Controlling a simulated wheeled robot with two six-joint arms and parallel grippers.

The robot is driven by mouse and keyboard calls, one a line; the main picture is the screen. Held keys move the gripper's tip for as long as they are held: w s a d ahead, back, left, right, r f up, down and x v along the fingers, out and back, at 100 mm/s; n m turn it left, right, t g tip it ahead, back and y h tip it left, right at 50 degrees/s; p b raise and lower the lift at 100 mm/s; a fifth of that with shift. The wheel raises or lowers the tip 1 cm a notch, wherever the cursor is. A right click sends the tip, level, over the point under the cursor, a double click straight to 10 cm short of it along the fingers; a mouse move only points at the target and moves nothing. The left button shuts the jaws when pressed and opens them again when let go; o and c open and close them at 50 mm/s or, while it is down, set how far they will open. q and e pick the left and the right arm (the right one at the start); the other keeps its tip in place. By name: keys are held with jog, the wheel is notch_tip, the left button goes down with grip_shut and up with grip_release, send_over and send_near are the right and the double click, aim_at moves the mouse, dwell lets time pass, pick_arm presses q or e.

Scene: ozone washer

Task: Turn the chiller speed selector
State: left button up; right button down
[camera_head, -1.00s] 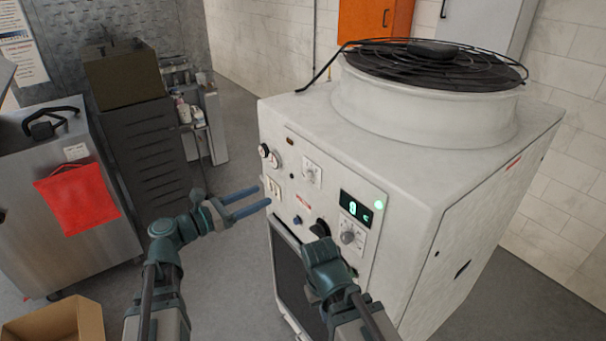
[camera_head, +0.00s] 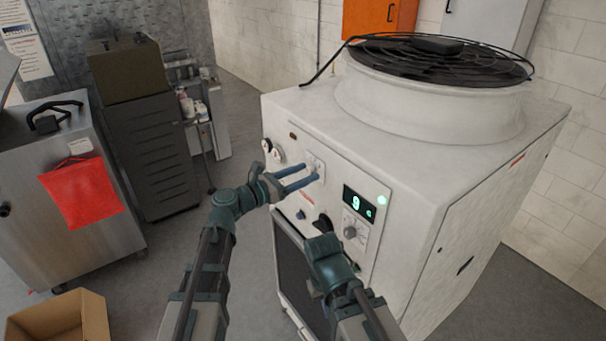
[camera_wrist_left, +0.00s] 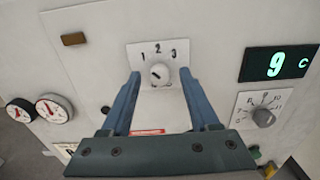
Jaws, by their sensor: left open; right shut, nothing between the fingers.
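The chiller speed selector (camera_wrist_left: 159,73) is a small round white knob on a white plate marked 1, 2, 3; its pointer is too small to read surely. In the head view its plate (camera_head: 316,161) shows on the chiller's front panel, partly behind my fingers. My left gripper (camera_head: 312,171) is open, its two blue fingers pointing at the panel. In the left wrist view the fingertips (camera_wrist_left: 160,76) lie on either side of the knob; I cannot tell whether they touch it. My right gripper (camera_head: 322,246) is low in front of the panel, shut and empty, its fingertips hidden.
The white chiller (camera_head: 420,220) carries a round fan grille (camera_head: 435,62). A green display (camera_wrist_left: 279,64) reads 9 C above another dial (camera_wrist_left: 263,117). Two gauges (camera_wrist_left: 53,108) sit left.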

pick_arm(q)
grip_shut()
dwell(0.4)
jog(key=shift+m, duration=0.4)
jog(key=m, duration=0.3)
jog(key=shift+m, duration=2.5)
grip_release()
